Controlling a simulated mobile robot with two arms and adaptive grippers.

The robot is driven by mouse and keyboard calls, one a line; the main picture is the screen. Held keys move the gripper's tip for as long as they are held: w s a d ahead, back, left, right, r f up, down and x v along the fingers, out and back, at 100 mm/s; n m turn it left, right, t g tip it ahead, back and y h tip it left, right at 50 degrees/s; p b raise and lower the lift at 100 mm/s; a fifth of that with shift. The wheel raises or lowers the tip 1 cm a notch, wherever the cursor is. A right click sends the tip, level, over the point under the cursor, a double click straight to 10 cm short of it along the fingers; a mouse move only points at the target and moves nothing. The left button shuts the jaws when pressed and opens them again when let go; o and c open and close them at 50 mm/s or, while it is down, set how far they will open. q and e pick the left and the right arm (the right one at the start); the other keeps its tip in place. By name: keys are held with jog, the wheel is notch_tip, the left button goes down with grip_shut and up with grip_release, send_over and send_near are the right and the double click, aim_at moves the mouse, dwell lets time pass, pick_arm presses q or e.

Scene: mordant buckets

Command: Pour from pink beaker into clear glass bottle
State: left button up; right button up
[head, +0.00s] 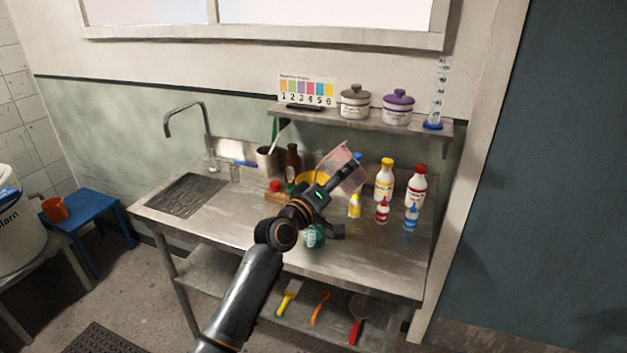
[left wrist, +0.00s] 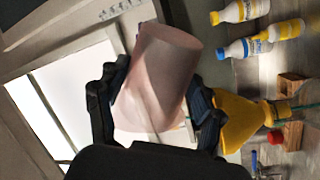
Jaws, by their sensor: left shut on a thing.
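The pink beaker (head: 347,170) is translucent and held tilted above the steel bench; it also shows large in the left wrist view (left wrist: 155,80). My left gripper (left wrist: 158,105) is shut on the beaker, one finger on each side. In the head view the gripper (head: 328,188) partly covers the beaker. A yellow funnel (left wrist: 238,120) is close beside the beaker; in the head view it shows partly behind the gripper (head: 313,179). A clear, greenish glass piece at the funnel's narrow end (left wrist: 307,94) looks like the clear glass bottle, mostly cut off. Any contents of the beaker are unclear.
Yellow-capped (head: 384,180) and red-capped (head: 417,185) white bottles stand right of the beaker, with small dropper bottles in front. A brown bottle (head: 293,162) and a grey cup (head: 267,160) stand left. A shelf (head: 360,123) hangs behind. The bench's front left is clear.

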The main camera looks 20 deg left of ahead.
pick_arm(q)
jog(key=shift+f+n, duration=0.2)
jog(key=shift+n, duration=0.55)
jog(key=shift+f+n, duration=0.15)
jog(key=shift+n, duration=0.6)
dwell(2.8)
